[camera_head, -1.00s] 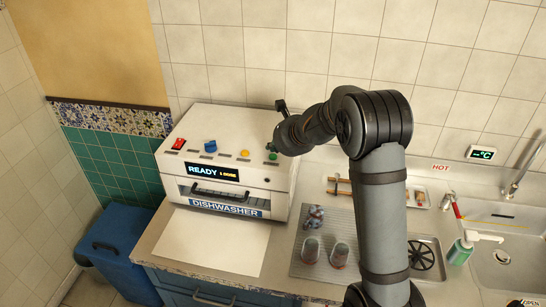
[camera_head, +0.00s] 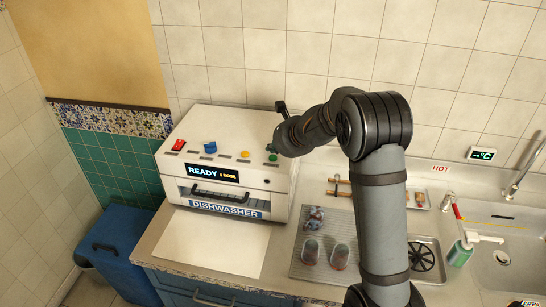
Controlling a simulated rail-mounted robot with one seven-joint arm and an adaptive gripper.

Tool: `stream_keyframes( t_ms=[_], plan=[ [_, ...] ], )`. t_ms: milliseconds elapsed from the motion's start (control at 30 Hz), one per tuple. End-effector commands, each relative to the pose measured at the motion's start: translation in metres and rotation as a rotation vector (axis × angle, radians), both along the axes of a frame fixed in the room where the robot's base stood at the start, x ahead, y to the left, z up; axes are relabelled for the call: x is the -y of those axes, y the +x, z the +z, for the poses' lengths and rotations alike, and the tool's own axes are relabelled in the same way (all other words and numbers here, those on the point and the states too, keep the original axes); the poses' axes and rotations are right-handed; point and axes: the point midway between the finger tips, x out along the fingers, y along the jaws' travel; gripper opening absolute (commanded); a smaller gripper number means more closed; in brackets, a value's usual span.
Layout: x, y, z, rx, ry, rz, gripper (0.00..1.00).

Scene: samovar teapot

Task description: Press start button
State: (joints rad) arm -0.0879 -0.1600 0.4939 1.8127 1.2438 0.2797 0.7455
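The white dishwasher (camera_head: 172,148) stands on the counter at centre left, with a lit display (camera_head: 212,173) reading "READY" and smaller text I cannot read surely. On its top panel are a red switch (camera_head: 178,145), a blue knob (camera_head: 210,147), a yellow button (camera_head: 245,154) and a green button (camera_head: 273,157). My gripper (camera_head: 283,144) is at the right end of this panel, right by the green button. Its fingertips are not clear, so I cannot tell whether it is open or whether it touches the button. No label naming the start button is readable.
A ribbed drain mat (camera_head: 300,262) with two glasses (camera_head: 311,251) and a small figure-like item (camera_head: 315,217) lies right of the dishwasher. A white sheet (camera_head: 215,243) lies in front. The sink (camera_head: 490,270) and soap bottle (camera_head: 461,251) are at right.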

Motion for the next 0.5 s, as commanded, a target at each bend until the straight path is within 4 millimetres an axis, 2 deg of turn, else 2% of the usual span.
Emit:
stream_keyframes(
  t_ms=[500],
  plan=[
    [-0.0004, -0.0001, -0.0084, 0.000, 0.001, 0.001, 0.00]
  ],
)
